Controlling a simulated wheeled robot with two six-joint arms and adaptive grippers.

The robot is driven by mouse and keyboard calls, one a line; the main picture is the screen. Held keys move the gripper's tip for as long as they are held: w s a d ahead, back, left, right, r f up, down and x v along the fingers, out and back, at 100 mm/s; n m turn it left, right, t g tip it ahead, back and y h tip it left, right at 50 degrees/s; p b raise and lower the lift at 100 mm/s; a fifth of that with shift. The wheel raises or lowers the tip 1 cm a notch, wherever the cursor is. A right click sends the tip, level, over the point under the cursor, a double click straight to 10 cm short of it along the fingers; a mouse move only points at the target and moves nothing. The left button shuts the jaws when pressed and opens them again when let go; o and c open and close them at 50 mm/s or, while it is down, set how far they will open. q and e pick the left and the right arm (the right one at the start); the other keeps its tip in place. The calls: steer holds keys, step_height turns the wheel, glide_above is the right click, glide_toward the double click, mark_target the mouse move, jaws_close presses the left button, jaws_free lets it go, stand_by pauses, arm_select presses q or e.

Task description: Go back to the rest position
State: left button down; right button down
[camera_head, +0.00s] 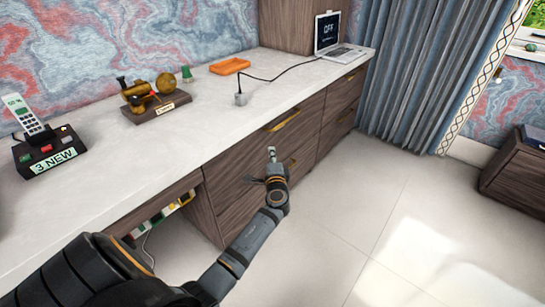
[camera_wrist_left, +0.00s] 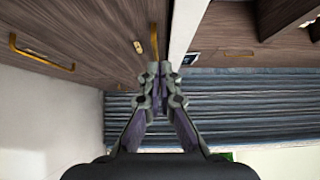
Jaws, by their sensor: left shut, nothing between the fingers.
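My left gripper (camera_head: 271,155) is in front of the desk's drawer fronts in the head view, its arm coming in from the lower left. In the left wrist view the left gripper (camera_wrist_left: 159,70) is shut with nothing between its fingers. A brass drawer handle (camera_head: 283,120) is a little above the gripper on the wooden drawers (camera_head: 238,170). Handles also show in the left wrist view, one long handle (camera_wrist_left: 40,57) at the left. My right gripper is not in view.
The white desktop (camera_head: 205,120) holds a phone answering machine (camera_head: 48,153), a small brass model (camera_head: 152,97), an orange tray (camera_head: 230,66) and a laptop (camera_head: 335,42). A blue curtain (camera_head: 420,70) and a dark wooden cabinet (camera_head: 515,178) stand at the right. The floor (camera_head: 370,210) between is clear.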

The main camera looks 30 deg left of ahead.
arm_select(q)
steer(key=shift+a+f, duration=0.1)
steer(key=shift+a, duration=0.05)
